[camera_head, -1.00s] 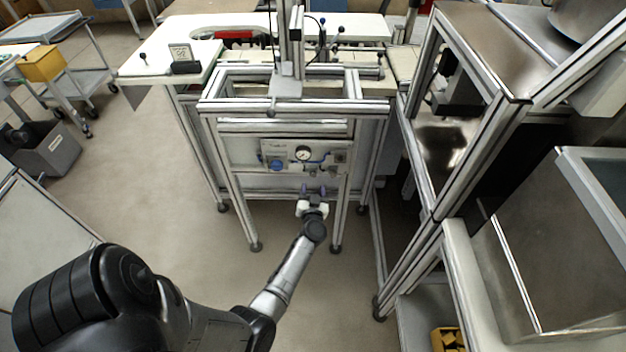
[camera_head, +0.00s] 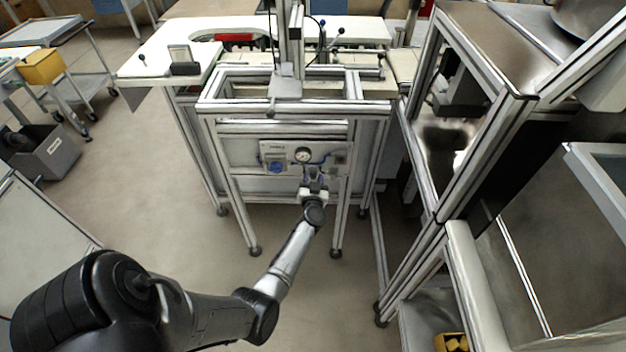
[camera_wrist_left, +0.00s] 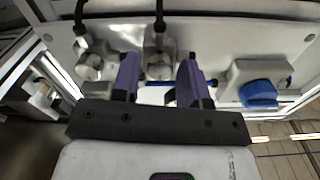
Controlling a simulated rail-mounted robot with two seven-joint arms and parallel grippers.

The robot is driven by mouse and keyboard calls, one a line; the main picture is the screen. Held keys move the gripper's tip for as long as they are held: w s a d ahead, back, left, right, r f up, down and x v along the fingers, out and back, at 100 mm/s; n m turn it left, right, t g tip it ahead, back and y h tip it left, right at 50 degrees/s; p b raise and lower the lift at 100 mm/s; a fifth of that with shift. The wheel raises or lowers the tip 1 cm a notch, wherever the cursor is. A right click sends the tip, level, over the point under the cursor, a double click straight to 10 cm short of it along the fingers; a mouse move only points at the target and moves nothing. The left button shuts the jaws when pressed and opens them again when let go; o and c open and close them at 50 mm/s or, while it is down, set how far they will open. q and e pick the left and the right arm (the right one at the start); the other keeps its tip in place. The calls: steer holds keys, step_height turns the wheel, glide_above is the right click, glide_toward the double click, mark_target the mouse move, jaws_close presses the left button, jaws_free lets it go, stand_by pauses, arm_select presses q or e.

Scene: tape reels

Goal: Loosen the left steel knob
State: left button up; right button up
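My left gripper (camera_head: 313,177) is at the front of the panel (camera_head: 290,150) on the aluminium frame. Its two purple fingers (camera_wrist_left: 160,80) are apart in the left wrist view, and nothing is seen clamped between them. Two round steel knobs show there, upside down relative to the head view. One steel knob (camera_wrist_left: 160,66) lies between the fingertips, nearer the left finger in the picture; I cannot tell if they touch. The other steel knob (camera_wrist_left: 90,67) is outside the fingers. In the head view, my gripper partly hides the knobs. My right gripper is not in view.
A blue knob (camera_head: 276,167) and a pressure gauge (camera_head: 302,155) sit on the same panel; the blue knob also shows in the left wrist view (camera_wrist_left: 258,94). A frame post (camera_head: 343,200) stands close right of my gripper. Open floor lies in front.

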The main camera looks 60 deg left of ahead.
arm_select(q)
steer(key=c, duration=0.7)
steer(key=shift+n+p, duration=0.45)
steer(key=shift+n, duration=0.75)
steer(key=n, duration=0.3)
steer(key=shift+n+p, duration=0.3)
steer(key=n, duration=0.9)
steer(key=shift+b, duration=0.35)
steer(key=shift+n, duration=0.8)
